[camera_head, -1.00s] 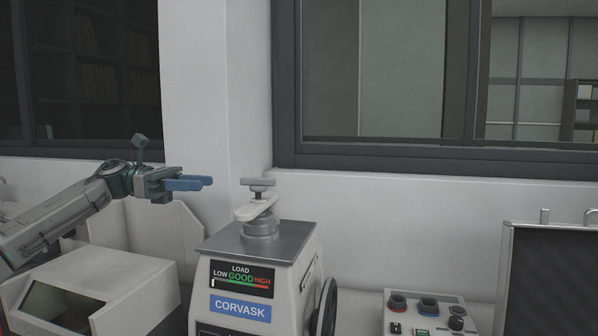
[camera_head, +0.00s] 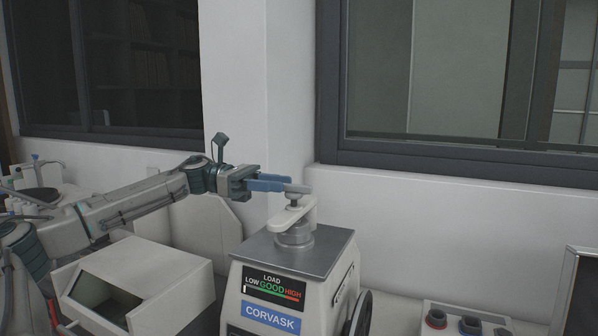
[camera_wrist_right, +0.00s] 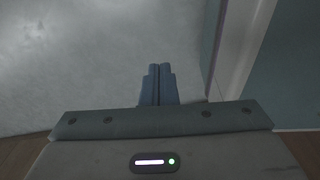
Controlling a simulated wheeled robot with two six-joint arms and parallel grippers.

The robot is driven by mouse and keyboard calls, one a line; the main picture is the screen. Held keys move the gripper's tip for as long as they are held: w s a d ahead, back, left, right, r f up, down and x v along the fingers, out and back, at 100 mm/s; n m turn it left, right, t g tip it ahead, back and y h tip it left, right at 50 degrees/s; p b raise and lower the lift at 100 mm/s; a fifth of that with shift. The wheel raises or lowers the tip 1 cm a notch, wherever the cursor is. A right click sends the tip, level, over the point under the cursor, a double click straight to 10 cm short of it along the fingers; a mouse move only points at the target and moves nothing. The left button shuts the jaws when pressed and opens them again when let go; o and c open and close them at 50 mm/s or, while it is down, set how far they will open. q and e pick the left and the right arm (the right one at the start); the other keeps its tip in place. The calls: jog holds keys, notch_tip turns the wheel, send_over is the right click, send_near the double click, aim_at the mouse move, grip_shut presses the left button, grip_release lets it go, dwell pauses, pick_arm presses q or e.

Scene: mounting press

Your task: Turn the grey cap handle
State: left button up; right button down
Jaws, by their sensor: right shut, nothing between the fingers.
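The grey cap handle (camera_head: 298,189) is a short T-shaped bar on a small stem. It stands on top of the press (camera_head: 322,256), above a pale arm (camera_head: 305,211) and a round metal collar (camera_head: 295,236). My left gripper (camera_head: 288,182) comes in level from the left, its blue fingers apart. The fingertips are at the left end of the handle and overlap it in the head view; whether they touch it cannot be told. My right gripper (camera_wrist_right: 158,68) shows only in the right wrist view, shut and empty, its two blue fingers side by side.
The press has a load gauge and a dark handwheel (camera_head: 361,314) on its right side. A pale open-fronted box (camera_head: 172,268) stands left of it under my left arm. A control box (camera_head: 462,318) with knobs is at right. The wall and window (camera_head: 440,80) are behind.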

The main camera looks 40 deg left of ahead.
aim_at(294, 185)
pick_arm(q)
jog(key=shift+w+d+r+p, duration=0.25)
jog(key=shift+d+p, duration=0.35)
jog(key=shift+p, duration=0.75)
jog(key=shift+w+d+r+p, duration=0.15)
jog(key=shift+w+d+p, duration=0.3)
jog(key=shift+p, duration=0.9)
jog(key=shift+w+d+f+p, duration=0.1)
jog(key=shift+d+f+p, duration=0.05)
jog(key=shift+d+p, duration=0.8)
jog(key=shift+w+d+f+p, duration=0.2)
jog(key=shift+w+d+p, duration=0.1)
jog(key=shift+d, duration=0.15)
grip_shut()
